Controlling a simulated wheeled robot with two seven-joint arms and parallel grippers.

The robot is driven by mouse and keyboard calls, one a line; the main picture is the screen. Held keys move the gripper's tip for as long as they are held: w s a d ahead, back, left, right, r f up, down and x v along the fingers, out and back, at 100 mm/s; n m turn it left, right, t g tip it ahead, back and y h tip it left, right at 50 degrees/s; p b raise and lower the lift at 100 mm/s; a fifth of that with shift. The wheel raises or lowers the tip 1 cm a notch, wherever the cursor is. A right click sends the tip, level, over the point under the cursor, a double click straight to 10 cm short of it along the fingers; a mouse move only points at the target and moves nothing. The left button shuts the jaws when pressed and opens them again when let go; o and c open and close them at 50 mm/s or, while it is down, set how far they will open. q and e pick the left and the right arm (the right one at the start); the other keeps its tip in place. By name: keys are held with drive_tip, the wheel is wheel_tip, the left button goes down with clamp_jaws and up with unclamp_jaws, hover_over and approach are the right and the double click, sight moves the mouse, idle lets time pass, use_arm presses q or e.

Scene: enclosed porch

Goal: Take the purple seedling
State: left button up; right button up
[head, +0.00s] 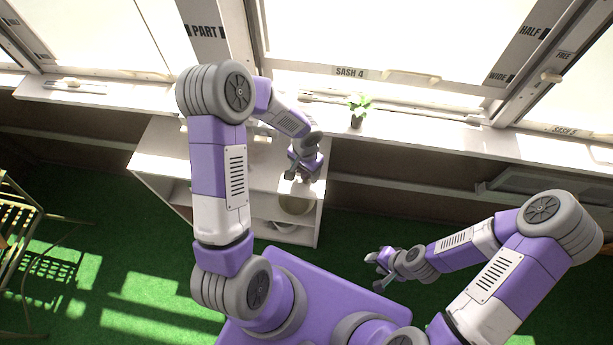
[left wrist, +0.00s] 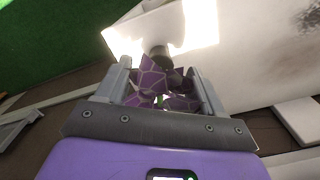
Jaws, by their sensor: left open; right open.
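The purple seedling (left wrist: 152,78) has angular dark purple leaves with pale veins and a small grey pot (left wrist: 160,54) beyond them in the left wrist view. My left gripper (left wrist: 158,68) is open, with one finger on each side of the leaves. I cannot tell whether the fingers touch them. In the head view my left gripper (head: 299,177) hangs over the white shelf unit, and the seedling is hidden or too small to tell there. My right gripper (head: 381,263) is open and empty, low over the green floor.
A green potted plant (head: 358,107) stands on the window sill (head: 420,132), right of my left gripper. The white shelf unit (head: 165,160) stands below the sill, with a round bowl-like thing (head: 296,204) inside. A slatted chair (head: 18,215) is at far left. The green floor is mostly clear.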

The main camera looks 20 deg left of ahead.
use_arm(q)
drive_tip(key=shift+w+f+b, duration=0.15)
drive_tip(key=shift+f+b, duration=0.15)
drive_tip(key=shift+f, duration=1.15)
drive_tip(key=c, duration=0.9)
